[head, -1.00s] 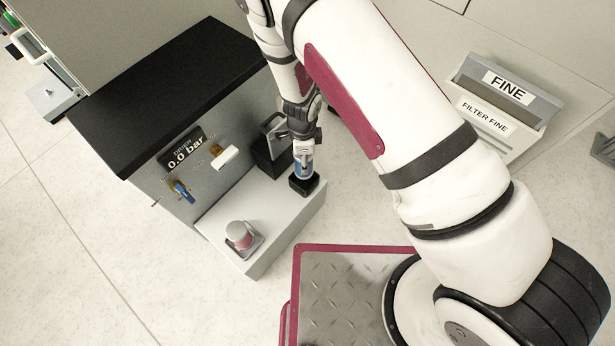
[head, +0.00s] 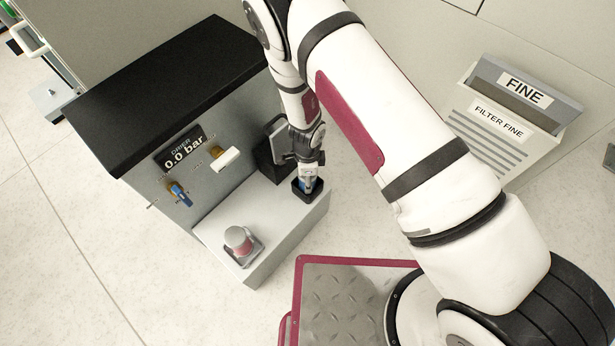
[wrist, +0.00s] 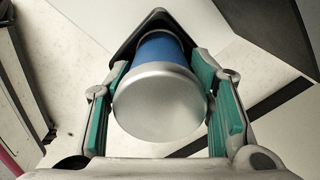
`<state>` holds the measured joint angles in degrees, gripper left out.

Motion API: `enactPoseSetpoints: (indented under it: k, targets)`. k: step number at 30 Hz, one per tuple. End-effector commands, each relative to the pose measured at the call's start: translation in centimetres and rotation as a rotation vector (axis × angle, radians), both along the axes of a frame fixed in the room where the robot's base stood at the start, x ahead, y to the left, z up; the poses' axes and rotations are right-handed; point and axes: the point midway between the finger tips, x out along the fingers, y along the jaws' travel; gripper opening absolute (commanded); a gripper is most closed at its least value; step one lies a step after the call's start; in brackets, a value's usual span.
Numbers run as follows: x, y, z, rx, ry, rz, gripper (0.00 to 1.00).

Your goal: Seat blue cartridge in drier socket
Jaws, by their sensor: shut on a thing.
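The blue cartridge (wrist: 160,90) has a blue body and a silver end cap, and fills the middle of the wrist view. My gripper (wrist: 160,95) is shut on it, with a green-padded finger on each side. In the head view my gripper (head: 306,172) points down over the black drier socket (head: 310,194) on the grey ledge. The blue cartridge (head: 307,184) shows there between the fingers, its lower end inside the socket's rim. The dark socket rim (wrist: 158,20) also shows behind the cartridge in the wrist view. How deep the cartridge sits is hidden.
A silver-capped cartridge with a red band (head: 238,240) stands in a holder on the ledge's left. A black block (head: 268,158) stands behind my gripper. The drier panel reads 0.0 bar (head: 184,153), with a blue-handled valve (head: 178,193) and a white handle (head: 226,158) below.

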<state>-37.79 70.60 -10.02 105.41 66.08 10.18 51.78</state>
Motion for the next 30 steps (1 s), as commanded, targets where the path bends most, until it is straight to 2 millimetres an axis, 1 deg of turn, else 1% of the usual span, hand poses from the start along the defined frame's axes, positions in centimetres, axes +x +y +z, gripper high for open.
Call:
enactPoseSetpoints:
  k: [2, 3, 5, 6, 14, 18, 20, 23, 30]
  targets:
    - [0.0, 0.0, -0.3, 0.000, 0.000, 0.000, 0.06]
    - [0.0, 0.0, -0.3, 0.000, 0.001, 0.000, 0.53]
    - [0.0, 0.0, -0.3, 0.000, 0.001, 0.000, 0.67]
    - [0.0, 0.0, -0.3, 0.000, 0.000, 0.000, 0.69]
    - [0.0, 0.0, -0.2, 0.000, 0.000, 0.000, 0.69]
    - [0.0, 0.0, 0.4, 0.000, 0.000, 0.001, 0.69]
    - [0.0, 0.0, 1.2, 0.000, -0.001, 0.001, 0.69]
    - [0.0, 0.1, 3.1, 0.001, -0.001, 0.002, 0.69]
    - [0.0, 0.1, 8.2, 0.000, -0.001, 0.001, 0.69]
